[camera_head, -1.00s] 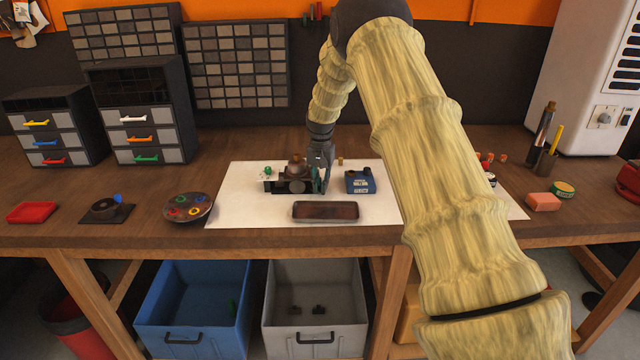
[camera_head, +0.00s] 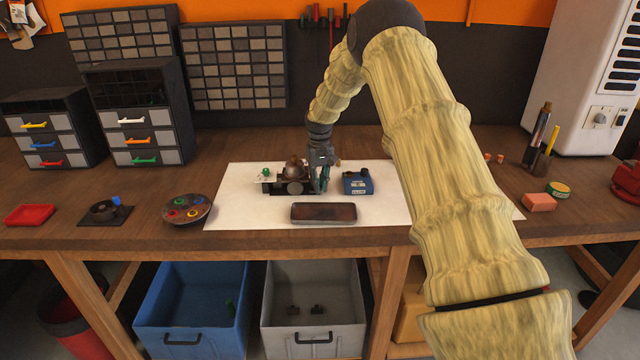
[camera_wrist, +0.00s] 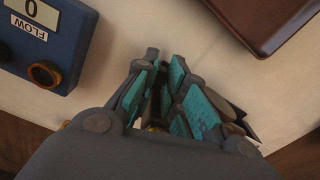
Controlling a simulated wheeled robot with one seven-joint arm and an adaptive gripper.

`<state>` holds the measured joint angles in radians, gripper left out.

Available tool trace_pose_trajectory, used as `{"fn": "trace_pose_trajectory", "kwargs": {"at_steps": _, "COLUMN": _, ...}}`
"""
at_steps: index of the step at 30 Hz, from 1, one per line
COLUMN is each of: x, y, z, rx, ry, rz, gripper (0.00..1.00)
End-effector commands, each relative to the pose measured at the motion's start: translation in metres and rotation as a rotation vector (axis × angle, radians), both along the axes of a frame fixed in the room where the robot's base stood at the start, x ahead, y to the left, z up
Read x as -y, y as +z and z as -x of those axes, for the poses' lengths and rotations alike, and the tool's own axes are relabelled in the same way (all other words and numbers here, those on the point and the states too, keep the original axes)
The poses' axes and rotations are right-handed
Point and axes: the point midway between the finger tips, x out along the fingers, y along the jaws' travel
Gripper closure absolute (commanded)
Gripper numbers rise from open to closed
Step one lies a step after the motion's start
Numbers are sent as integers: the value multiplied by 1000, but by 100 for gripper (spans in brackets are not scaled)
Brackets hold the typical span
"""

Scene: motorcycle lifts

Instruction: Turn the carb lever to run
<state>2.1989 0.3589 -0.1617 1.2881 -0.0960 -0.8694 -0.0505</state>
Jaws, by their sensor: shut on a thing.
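The carburettor (camera_head: 291,178), a dark body with a brownish round top, sits on the white mat (camera_head: 240,205). My gripper (camera_head: 322,186) points down at its right side, between it and the blue flow meter (camera_head: 357,183). In the wrist view, the fingers with teal pads (camera_wrist: 169,92) are close together, with a small yellowish bit low between them. They are shut on what seems to be the carb lever, mostly hidden by the fingers. Dark carburettor parts (camera_wrist: 236,122) show beside the right finger. I cannot read the lever's position.
A dark oblong tray (camera_head: 323,212) lies in front of the carburettor. The blue flow meter (camera_wrist: 42,42) reads 0 in the wrist view. A round dish of coloured rings (camera_head: 185,209) stands to the left. Blue (camera_head: 195,338) and grey (camera_head: 313,342) bins sit under the bench.

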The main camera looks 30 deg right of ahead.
Motion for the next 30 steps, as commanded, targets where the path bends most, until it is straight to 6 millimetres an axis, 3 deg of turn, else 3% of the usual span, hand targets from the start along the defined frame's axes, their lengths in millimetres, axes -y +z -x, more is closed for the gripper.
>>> {"fn": "trace_pose_trajectory", "kwargs": {"at_steps": 10, "x": 2, "y": 1, "z": 0, "rx": -1, "ry": 0, "rz": 2, "gripper": 100}}
{"fn": "trace_pose_trajectory", "kwargs": {"at_steps": 11, "x": 2, "y": 1, "z": 0, "rx": -1, "ry": 0, "rz": 2, "gripper": 82}}
{"fn": "trace_pose_trajectory", "kwargs": {"at_steps": 12, "x": 2, "y": 1, "z": 0, "rx": -1, "ry": 0, "rz": 2, "gripper": 76}}
{"fn": "trace_pose_trajectory", "kwargs": {"at_steps": 23, "x": 0, "y": 1, "z": -1, "rx": 0, "ry": 2, "rz": 1, "gripper": 76}}
{"fn": "trace_pose_trajectory", "kwargs": {"at_steps": 30, "x": 0, "y": 14, "z": -1, "rx": 1, "ry": 2, "rz": 0, "gripper": 76}}
